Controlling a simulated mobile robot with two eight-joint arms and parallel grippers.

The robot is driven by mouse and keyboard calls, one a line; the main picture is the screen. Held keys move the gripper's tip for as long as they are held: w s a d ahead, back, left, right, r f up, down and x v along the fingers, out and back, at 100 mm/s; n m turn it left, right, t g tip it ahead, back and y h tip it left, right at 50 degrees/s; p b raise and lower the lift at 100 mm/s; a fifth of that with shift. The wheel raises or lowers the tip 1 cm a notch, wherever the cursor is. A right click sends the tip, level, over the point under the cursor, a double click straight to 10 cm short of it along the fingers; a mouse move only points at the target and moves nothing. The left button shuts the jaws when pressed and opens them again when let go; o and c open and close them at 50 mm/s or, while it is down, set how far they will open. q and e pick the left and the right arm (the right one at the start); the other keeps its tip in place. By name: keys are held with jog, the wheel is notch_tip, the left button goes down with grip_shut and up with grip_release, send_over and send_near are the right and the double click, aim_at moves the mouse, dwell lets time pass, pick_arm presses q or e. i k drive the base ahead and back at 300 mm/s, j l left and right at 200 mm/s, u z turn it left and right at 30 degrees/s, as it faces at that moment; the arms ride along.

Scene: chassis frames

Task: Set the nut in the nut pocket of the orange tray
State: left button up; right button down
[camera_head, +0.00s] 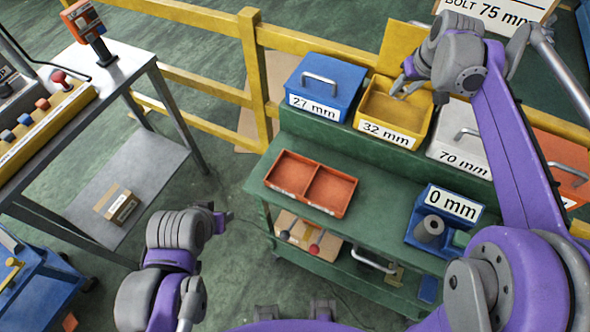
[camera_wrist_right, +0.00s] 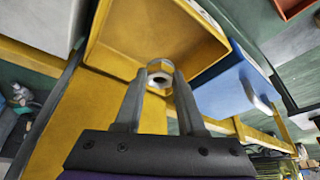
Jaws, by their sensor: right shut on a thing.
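The orange tray (camera_head: 293,172) lies on the green bench with two side-by-side compartments, both looking empty. Small labels on its front wall are too small to read. My right gripper (camera_head: 401,88) reaches into the open yellow bin (camera_head: 386,128) marked 32 mm. In the right wrist view, my right gripper (camera_wrist_right: 160,77) is shut on a grey metal nut (camera_wrist_right: 160,66), held at the fingertips, with the yellow bin's inside behind it. In the head view the nut cannot be made out clearly. My left gripper (camera_head: 222,218) is empty-looking, left of the bench; its jaws are unclear.
A closed blue bin (camera_head: 325,88) marked 27 mm stands left of the yellow one, a grey bin (camera_head: 462,139) marked 70 mm right of it. A blue holder (camera_head: 445,207) marked 0 mm sits right of the tray. A yellow railing (camera_head: 249,70) runs behind.

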aim_at(293, 176)
jog(key=k+j, duration=0.1)
jog(key=j, duration=0.25)
jog(key=k+j+u, duration=0.1)
jog(key=j, duration=0.25)
jog(key=k+j, duration=0.1)
jog(key=j, duration=0.3)
jog(key=k+j+u, duration=0.1)
jog(key=j, duration=0.25)
